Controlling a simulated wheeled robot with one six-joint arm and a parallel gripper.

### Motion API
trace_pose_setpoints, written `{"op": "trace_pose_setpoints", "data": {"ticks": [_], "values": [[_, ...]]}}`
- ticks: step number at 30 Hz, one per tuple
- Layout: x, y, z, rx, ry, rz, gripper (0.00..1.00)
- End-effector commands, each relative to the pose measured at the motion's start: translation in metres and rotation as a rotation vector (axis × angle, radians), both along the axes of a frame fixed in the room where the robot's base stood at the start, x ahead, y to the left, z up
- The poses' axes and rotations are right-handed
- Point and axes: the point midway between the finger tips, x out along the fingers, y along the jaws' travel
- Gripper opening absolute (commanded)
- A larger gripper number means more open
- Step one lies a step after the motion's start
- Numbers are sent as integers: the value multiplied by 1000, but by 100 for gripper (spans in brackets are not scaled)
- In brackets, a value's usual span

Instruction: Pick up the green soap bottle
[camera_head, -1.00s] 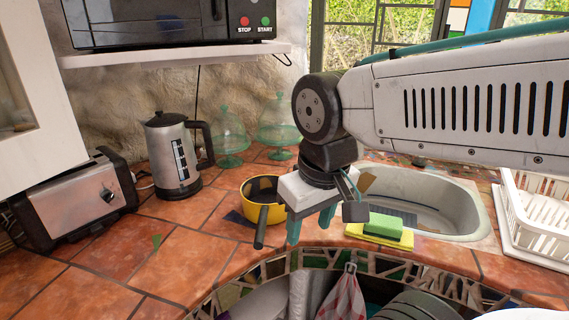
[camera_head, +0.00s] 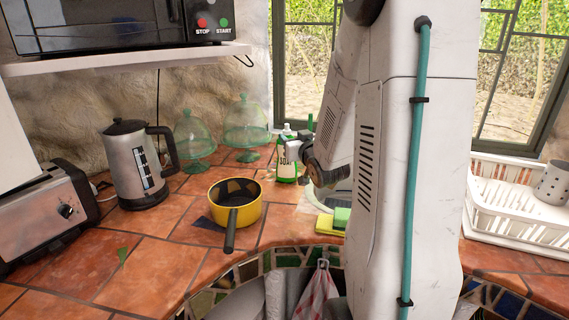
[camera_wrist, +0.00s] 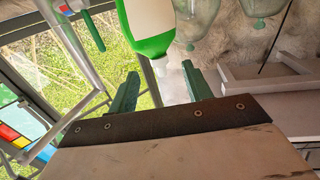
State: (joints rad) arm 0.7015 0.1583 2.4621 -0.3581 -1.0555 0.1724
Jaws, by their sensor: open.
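The soap bottle (camera_head: 288,171) stands upright on the tiled counter behind the yellow pan, with a white label and green body. My gripper (camera_head: 291,147) is close to its upper part in the head view and covers some of it. In the wrist view the bottle (camera_wrist: 148,22) appears upside down, with its white top (camera_wrist: 162,68) pointing between the teal fingers. My gripper (camera_wrist: 160,82) is open there, one finger on each side of that top. I cannot tell whether a finger touches the bottle.
A yellow pan (camera_head: 235,205) stands in front, its handle toward me. Glass domes (camera_head: 246,120), a kettle (camera_head: 138,165) and a toaster (camera_head: 45,215) stand to the left. A green and yellow sponge (camera_head: 326,224) lies by the sink, largely behind my arm. A white dish rack (camera_head: 512,205) is right.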

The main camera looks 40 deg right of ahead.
Motion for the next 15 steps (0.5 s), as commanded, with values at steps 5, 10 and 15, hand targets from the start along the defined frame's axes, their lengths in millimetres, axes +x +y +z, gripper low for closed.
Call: {"op": "trace_pose_setpoints", "data": {"ticks": [5, 10, 15], "values": [[12, -9, 0, -5, -23, 2, 50], [31, -15, 0, -6, -21, 3, 50], [55, -24, 1, -6, -21, 3, 50]]}}
